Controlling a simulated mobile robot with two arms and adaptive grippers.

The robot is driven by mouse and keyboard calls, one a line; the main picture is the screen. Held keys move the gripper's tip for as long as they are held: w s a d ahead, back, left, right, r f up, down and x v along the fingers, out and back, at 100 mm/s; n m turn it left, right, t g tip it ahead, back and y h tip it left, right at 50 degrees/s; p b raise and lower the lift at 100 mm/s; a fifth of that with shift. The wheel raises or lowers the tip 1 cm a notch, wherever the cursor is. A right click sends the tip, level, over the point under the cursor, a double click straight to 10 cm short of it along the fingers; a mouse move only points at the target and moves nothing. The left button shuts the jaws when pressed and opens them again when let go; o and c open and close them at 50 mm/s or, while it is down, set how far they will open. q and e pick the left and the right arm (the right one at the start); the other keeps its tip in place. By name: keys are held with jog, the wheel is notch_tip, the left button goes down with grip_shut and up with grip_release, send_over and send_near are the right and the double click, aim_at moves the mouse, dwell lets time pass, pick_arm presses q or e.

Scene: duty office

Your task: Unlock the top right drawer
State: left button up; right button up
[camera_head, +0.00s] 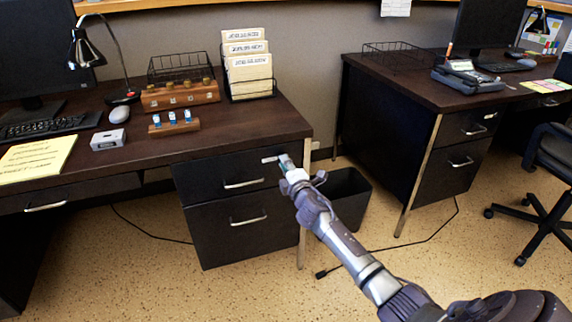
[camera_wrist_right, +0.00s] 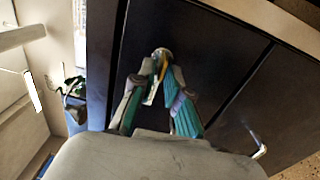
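The top right drawer (camera_head: 215,178) of the left desk is closed, with a silver bar handle (camera_head: 244,184) on its dark front. My right gripper (camera_head: 283,162) is at the upper right of this drawer front. In the right wrist view, its teal-padded fingers (camera_wrist_right: 160,75) close in on a small, light key-like piece (camera_wrist_right: 152,92). Its tip end is at the round metal lock (camera_wrist_right: 162,53); I cannot tell how far it is inserted. A short pale piece (camera_head: 270,159) shows beside the fingertips in the head view. My left gripper is not in view.
A lower drawer (camera_head: 225,240) sits below, closed. A dark bin (camera_head: 346,196) stands right of the desk leg (camera_head: 304,205). The desk top holds a small wooden rack with blue-topped items (camera_head: 173,125) and a file holder (camera_head: 248,75). A second desk (camera_head: 390,90) is at right.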

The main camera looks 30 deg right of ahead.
jog(key=shift+o, duration=0.6)
jog(key=v, duration=1.2)
